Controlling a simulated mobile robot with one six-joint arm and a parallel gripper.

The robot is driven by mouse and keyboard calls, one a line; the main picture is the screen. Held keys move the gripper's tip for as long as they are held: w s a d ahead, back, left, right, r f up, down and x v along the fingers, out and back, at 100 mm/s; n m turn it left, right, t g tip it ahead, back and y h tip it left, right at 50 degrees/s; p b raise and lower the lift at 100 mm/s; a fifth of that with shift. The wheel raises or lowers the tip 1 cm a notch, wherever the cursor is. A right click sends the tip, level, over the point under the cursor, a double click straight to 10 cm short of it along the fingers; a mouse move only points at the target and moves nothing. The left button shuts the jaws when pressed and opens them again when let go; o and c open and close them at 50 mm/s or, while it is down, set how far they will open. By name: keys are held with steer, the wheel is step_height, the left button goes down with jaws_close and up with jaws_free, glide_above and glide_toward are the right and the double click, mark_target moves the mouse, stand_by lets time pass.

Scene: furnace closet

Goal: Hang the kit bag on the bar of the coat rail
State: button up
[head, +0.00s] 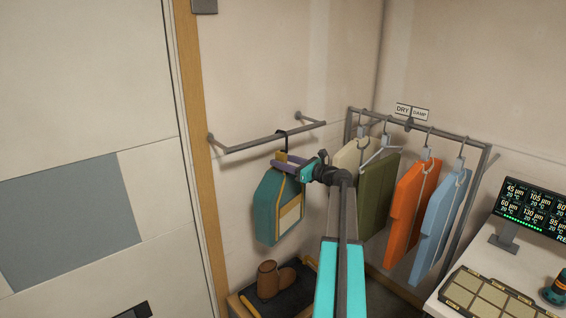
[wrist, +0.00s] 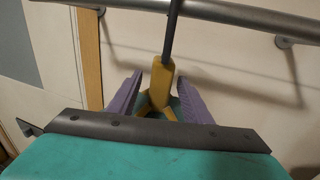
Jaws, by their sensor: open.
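The teal kit bag (head: 278,208), with yellow trim and a pale front pocket, hangs upright below the wall-mounted bar of the coat rail (head: 247,145). Its dark hook (head: 283,138) appears to be over the bar. In the wrist view the hook's shank (wrist: 171,38) rises from a yellow grip (wrist: 160,87) and crosses the bar (wrist: 225,16); its top is out of frame. My gripper (head: 284,160) is at the top of the bag. Its purple fingers are open, one on each side of the yellow grip (wrist: 157,90), with a gap visible beside it.
A metal rack (head: 484,170) with several hanging garments stands close to the right, with DRY and DAMP signs above. Brown boots (head: 273,278) stand on a dark tray below. A bench (head: 447,292) with a display (head: 531,212) is at far right. The wall left of the bag is clear.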

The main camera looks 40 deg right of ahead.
steer(key=s+d+b, duration=0.2)
steer(key=s+b, duration=0.2)
steer(key=s, duration=0.9)
steer(key=shift+s+d+b, duration=0.2)
steer(key=shift+s+b, duration=0.05)
steer(key=shift+b, duration=0.1)
